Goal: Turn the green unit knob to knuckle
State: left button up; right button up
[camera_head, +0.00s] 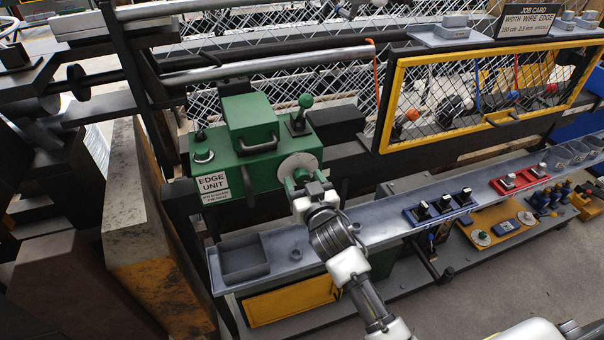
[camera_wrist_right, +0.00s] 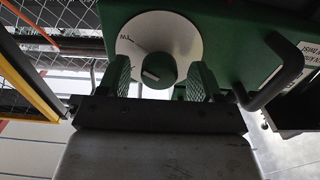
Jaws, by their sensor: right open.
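The green edge unit (camera_head: 236,150) stands on the rail at left centre in the head view. Its white round dial (camera_head: 299,163) faces the front and also shows in the right wrist view (camera_wrist_right: 185,37). The dark green knob (camera_wrist_right: 158,66) sits at the dial's middle, with a short pale mark on its face. My right gripper (camera_head: 303,181) is at the dial, open, with one finger on each side of the knob. In the wrist view I cannot tell whether the fingers touch it. Dial lettering is only partly visible at the left; the lower dial is hidden. My left gripper is out of view.
A green lever (camera_head: 302,112) stands on top of the unit, and a dark handle (camera_wrist_right: 277,75) sticks out beside the dial. The grey tray rail (camera_head: 375,223) runs below, with black switches (camera_head: 440,207) on it. A yellow-framed mesh guard (camera_head: 391,105) stands to the right.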

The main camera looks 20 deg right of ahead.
jog(key=shift+w, duration=0.8)
jog(key=shift+c, duration=0.3)
jog(key=c, duration=0.9)
jog(key=shift+o, duration=0.2)
jog(key=shift+n, duration=0.4)
jog(key=n, duration=0.5)
jog(key=shift+n+p, duration=0.3)
jog(key=shift+p, duration=0.05)
jog(key=n, duration=0.5)
jog(key=shift+n, duration=0.3)
